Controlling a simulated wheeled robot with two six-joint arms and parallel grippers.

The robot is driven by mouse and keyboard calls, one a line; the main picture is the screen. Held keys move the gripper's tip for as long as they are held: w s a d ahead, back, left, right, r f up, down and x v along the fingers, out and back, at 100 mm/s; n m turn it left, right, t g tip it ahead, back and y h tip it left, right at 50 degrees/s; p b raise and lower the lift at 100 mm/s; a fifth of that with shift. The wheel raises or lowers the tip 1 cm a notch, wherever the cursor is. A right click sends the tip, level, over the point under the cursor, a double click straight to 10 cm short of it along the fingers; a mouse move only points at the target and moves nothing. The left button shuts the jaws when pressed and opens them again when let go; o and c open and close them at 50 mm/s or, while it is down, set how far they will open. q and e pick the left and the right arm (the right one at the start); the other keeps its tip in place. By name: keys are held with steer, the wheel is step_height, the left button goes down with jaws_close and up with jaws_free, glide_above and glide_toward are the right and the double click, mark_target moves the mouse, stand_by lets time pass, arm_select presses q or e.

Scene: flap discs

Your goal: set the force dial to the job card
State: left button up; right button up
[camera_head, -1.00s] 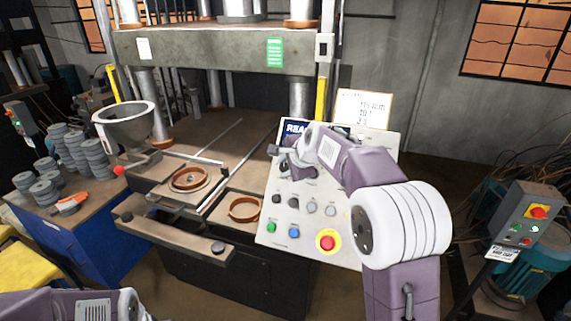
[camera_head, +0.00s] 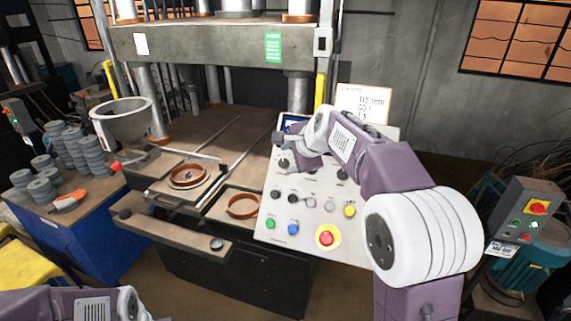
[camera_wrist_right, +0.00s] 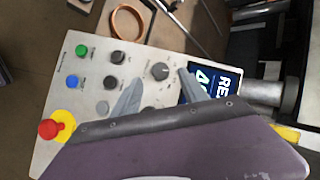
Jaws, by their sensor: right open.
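The sloping white control panel (camera_head: 268,232) carries several dark knobs and coloured buttons. My right gripper (camera_head: 292,160) is over its upper left part, below the screen (camera_head: 288,124). In the right wrist view the open gripper (camera_wrist_right: 158,84) has one finger on each side of a dark dial (camera_wrist_right: 160,71). I cannot tell whether the fingers touch it. A dial also shows in the head view (camera_head: 283,163); labels are too small to read. The job card (camera_head: 364,104) stands behind the panel, its handwriting blurred. The screen (camera_wrist_right: 203,84) is partly hidden. My left gripper is out of view.
A red stop button (camera_head: 327,237) on a yellow base, a green button (camera_head: 270,224) and a blue button (camera_head: 293,229) are low on the panel. The press table (camera_head: 190,130) with copper rings is left. A grey control box (camera_head: 525,215) stands right.

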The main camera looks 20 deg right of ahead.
steer(key=v, duration=0.4)
steer(key=shift+s+r, duration=0.2)
steer(key=shift+s, duration=0.1)
steer(key=s+a+f+n+g, duration=0.2)
steer(key=s+f, duration=0.3)
steer(key=f, duration=0.3)
steer(key=s+a+f+n+g, duration=0.2)
steer(key=s+f, duration=0.3)
steer(key=f, duration=0.3)
steer(key=s+d+f+n+g+h, duration=0.1)
steer(key=s+d+f+n+g, duration=0.1)
steer(key=s+f+n, duration=1)
steer(key=s+f+g, duration=0.1)
steer(key=s, duration=0.3)
steer(key=shift+f+g, duration=0.4)
